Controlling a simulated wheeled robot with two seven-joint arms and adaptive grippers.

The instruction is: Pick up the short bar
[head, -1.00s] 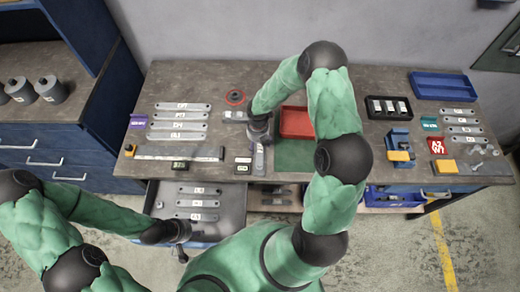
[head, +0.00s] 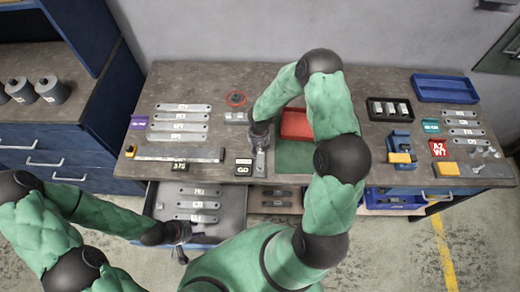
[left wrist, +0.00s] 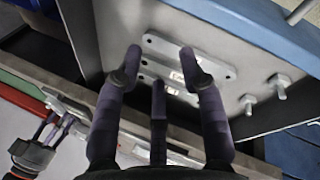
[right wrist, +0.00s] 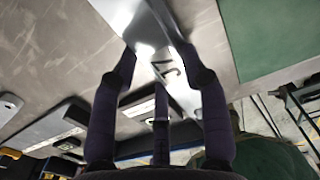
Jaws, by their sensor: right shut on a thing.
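A short grey metal bar (head: 261,163) is at the front middle of the bench, below my right gripper (head: 260,138). In the right wrist view the shiny bar (right wrist: 168,62) with dark marks lies between the fingers of my right gripper (right wrist: 160,65), which is shut on it. Whether the bar touches the bench is hard to tell. My left gripper (head: 184,240) is by the open drawer's front edge. In the left wrist view, my left gripper (left wrist: 162,62) has its fingers apart and nothing between them, with drawer bars (left wrist: 188,55) beyond.
The open drawer (head: 232,208) holds several labelled bars. A red tray (head: 297,112) and a green mat (head: 292,160) are right of the right gripper. Long labelled bars (head: 180,117) lie at left. A blue vise-like block (head: 399,143) and a dark tray (head: 373,103) stand at right.

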